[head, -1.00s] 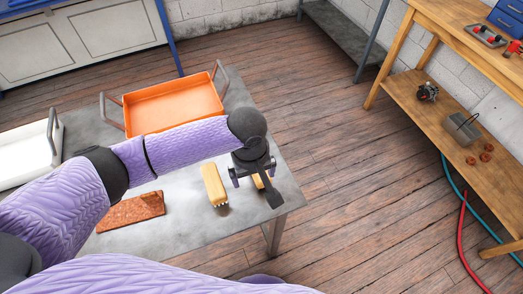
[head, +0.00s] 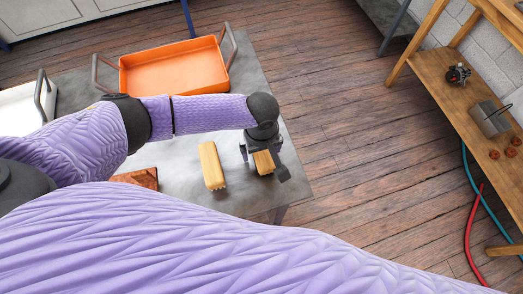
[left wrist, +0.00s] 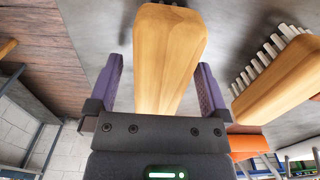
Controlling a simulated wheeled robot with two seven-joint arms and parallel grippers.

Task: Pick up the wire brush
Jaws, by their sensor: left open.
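Two wooden-backed brushes are on the grey table (head: 190,198). One wooden brush (head: 263,162) is under my left gripper (head: 264,166), near the table's right edge. In the left wrist view this wooden brush (left wrist: 165,55) lies between the two purple fingers, with gaps at its sides; the jaws are open. Its bristles are mostly hidden. The other wooden brush (head: 212,166) lies just left of the gripper. In the left wrist view that other brush (left wrist: 275,80) shows rows of pale bristles. I cannot tell which one is the wire brush. My right gripper is not in view.
An orange tray (head: 172,68) with grey handles stands at the back of the table. A white tray (head: 20,110) is at the left. A reddish-brown block (head: 140,178) is partly hidden by my arm. A wooden shelf unit (head: 435,95) stands at right, across open floor.

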